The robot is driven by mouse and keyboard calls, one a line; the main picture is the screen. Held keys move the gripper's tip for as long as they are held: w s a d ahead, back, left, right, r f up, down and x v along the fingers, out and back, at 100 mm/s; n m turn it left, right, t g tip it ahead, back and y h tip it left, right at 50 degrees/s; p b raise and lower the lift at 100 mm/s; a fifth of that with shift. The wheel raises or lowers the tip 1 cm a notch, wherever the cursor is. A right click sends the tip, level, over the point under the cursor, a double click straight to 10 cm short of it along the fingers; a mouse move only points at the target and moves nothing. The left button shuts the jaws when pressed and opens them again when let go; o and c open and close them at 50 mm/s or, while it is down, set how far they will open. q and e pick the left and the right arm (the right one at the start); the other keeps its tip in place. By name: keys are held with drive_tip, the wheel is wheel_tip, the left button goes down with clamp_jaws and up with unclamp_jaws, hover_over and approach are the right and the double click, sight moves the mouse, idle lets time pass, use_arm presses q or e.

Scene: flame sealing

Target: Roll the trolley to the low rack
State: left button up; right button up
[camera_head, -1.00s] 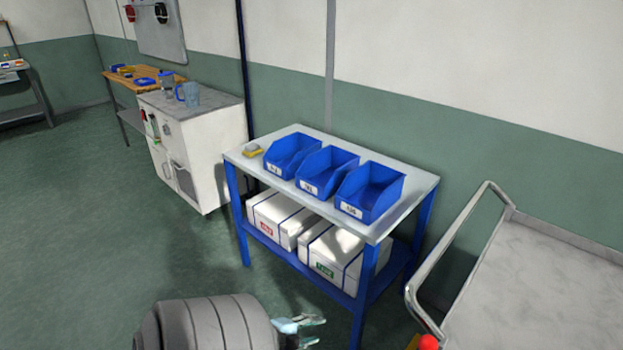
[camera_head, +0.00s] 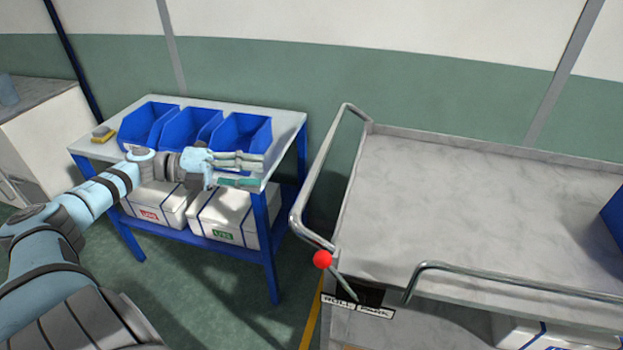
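The trolley (camera_head: 480,200) fills the right half of the view, with a pale, mostly bare top and a bent metal handle rail (camera_head: 326,165) on its left end. A lever with a red ball knob (camera_head: 322,259) stands at its near left corner, above a small label plate. My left gripper (camera_head: 262,170) is in front of the low blue-legged rack (camera_head: 285,122), its fingers apart with nothing seen between them. It is left of the trolley's handle and apart from it. My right gripper is not in view.
The rack holds several blue bins (camera_head: 242,135) on top and white boxes (camera_head: 230,215) on its lower shelf. A white cabinet (camera_head: 40,140) stands at the far left. A blue object (camera_head: 614,225) sits at the trolley's right edge. Green floor lies in front of the rack.

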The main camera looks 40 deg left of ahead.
sight(312, 177)
use_arm(q)
drive_tip(key=x, duration=1.4)
drive_tip(key=shift+a, duration=0.1)
clamp_jaws()
